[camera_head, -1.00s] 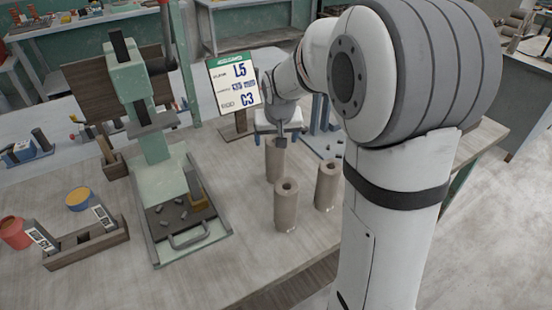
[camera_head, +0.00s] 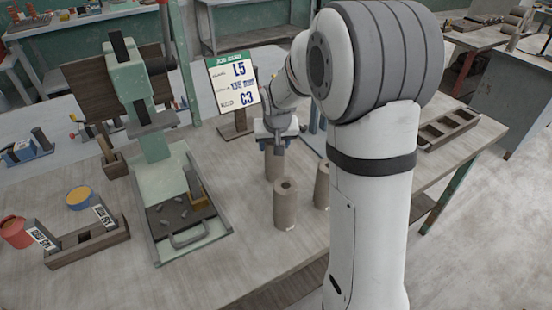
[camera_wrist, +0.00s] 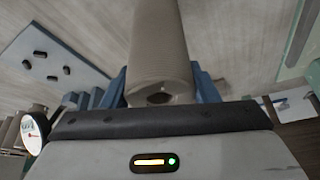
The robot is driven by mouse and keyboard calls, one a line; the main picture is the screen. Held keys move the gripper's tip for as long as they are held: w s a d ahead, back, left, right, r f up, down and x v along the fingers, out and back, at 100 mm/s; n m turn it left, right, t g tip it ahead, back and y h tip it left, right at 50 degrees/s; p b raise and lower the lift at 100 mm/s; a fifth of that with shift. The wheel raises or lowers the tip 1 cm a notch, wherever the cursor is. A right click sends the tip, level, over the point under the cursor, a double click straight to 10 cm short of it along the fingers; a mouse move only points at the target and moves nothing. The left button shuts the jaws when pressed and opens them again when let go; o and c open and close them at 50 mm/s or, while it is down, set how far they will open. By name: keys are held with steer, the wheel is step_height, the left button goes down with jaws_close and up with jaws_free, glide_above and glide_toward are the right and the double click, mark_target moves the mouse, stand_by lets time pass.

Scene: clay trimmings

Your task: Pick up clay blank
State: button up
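Three upright, hollow grey-brown clay blanks stand on the bench in the head view: a rear one (camera_head: 275,165), a front one (camera_head: 286,207) and a right one (camera_head: 321,185), partly hidden by my arm. My gripper (camera_head: 276,143) is at the top of the rear blank, whose base still appears to be on the bench. In the wrist view a blank (camera_wrist: 160,50) lies between the two blue fingers of my gripper (camera_wrist: 160,84), its holed end close to the palm. The fingers are very near its sides; contact is not clear.
A sign (camera_head: 233,84) reading L5 and C3 stands behind the blanks. A green press (camera_head: 150,150) with a tray of dark pieces is to the left. A wooden rack (camera_head: 85,245) and an empty compartment tray (camera_head: 440,130) lie at the bench's sides.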

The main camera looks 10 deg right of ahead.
steer(key=shift+r, duration=0.1)
jaws_close()
stand_by(0.4)
